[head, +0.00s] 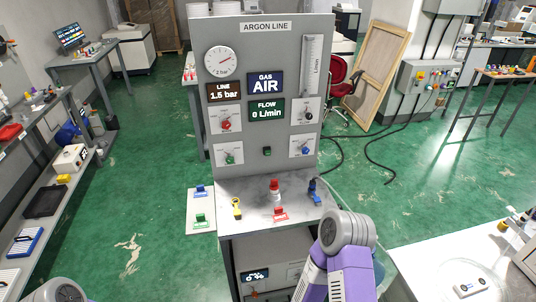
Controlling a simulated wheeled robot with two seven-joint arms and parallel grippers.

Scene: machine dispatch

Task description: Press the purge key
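A grey upright panel (256,60) headed ARGON LINE stands in the middle of the head view. A small dark key with a green face (267,151) sits low at the panel's centre, between two knobs. Its label is too small to read, so I cannot tell for sure that it is the purge key. The gas display (265,83) reads AIR, the line display (226,93) 1.5 bar and the flow display (267,110) 0 L/min. My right arm shows at the lower right of the panel and my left arm at the bottom left corner, but neither gripper is visible.
Red (226,125), green (230,159), black (307,116) and blue (305,150) knobs surround the key. Several coloured fittings, including a red-topped one (275,187), stand on the shelf (250,189) below. A white table (425,262) is at right; green floor is open at left.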

